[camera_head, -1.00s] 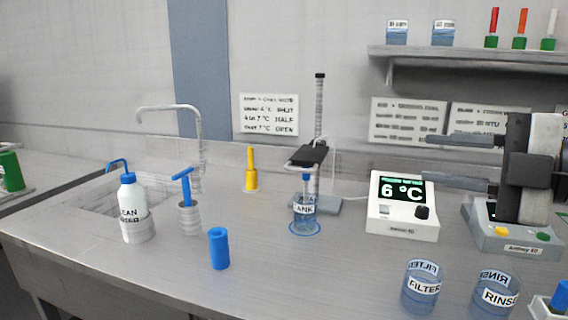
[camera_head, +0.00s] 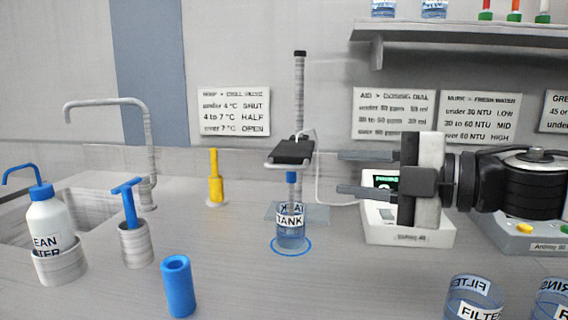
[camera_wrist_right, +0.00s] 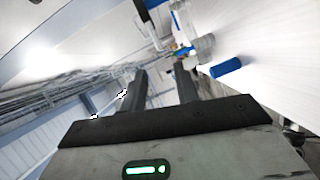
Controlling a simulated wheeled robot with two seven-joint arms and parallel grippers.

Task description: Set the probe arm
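The probe arm is a black block on a grey bracket (camera_head: 291,152), carried on a ridged upright post (camera_head: 299,90). A blue-topped probe (camera_head: 291,178) hangs below it into the beaker labelled TANK (camera_head: 291,236), which stands on a blue ring mark. My right gripper (camera_head: 343,173) points left from the right side. Its two fingers are apart with nothing between them, and the tips are a short way right of the bracket, not touching it. In the right wrist view my gripper (camera_wrist_right: 160,75) also shows spread fingers. My left gripper is not in view.
A meter box (camera_head: 408,232) stands beneath my right gripper, partly hidden. FILTER (camera_head: 474,300) and RINSE beakers are at the front right.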

